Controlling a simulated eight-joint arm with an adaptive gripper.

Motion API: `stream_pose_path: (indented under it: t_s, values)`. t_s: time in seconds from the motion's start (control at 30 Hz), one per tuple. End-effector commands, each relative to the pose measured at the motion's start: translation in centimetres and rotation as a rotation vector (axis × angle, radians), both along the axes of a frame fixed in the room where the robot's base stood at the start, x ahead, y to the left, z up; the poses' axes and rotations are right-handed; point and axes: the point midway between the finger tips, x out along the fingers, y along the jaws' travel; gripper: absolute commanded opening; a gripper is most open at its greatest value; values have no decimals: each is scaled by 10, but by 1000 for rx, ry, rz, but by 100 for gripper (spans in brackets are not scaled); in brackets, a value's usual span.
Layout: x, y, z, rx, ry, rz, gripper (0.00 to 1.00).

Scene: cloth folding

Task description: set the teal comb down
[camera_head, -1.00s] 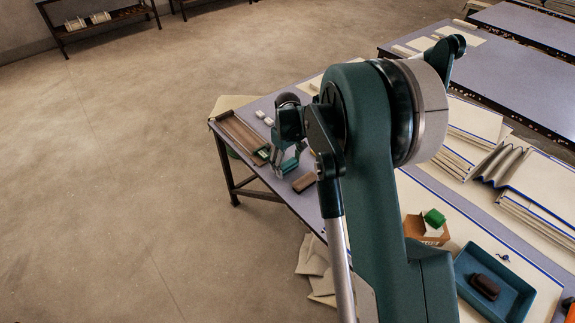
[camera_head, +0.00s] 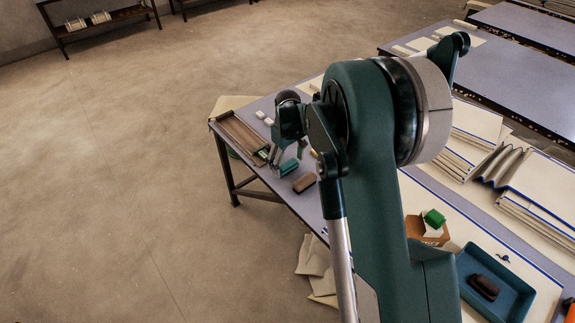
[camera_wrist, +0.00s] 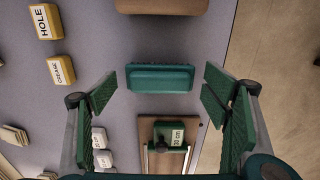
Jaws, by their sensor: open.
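The teal comb (camera_wrist: 160,78) lies on the grey-purple tabletop (camera_wrist: 95,25) in the wrist view, a blocky teal piece with a raised long ridge. It also shows in the head view (camera_head: 288,167), just in front of my gripper. My gripper (camera_wrist: 158,88) is open, with a green-padded finger to each side of the comb and a gap on both sides. In the head view my gripper (camera_head: 287,154) is above the table's left end, partly hidden by my own arm.
A brown block (camera_head: 304,183) lies beside the comb. A wooden tray (camera_head: 240,137) with a green-topped item marked 30 cm (camera_wrist: 178,140) is on the other side. White and yellow labelled blocks (camera_wrist: 61,70) stand to the left in the wrist view. The table edge is close.

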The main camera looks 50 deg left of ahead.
Motion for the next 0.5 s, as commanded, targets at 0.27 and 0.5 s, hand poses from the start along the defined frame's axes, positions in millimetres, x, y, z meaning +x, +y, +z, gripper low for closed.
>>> stream_pose_path:
  t_s: [0.27,0.5]
  values:
    - [0,0,42,0,0,0,75]
    - [0,0,80,0,0,0,75]
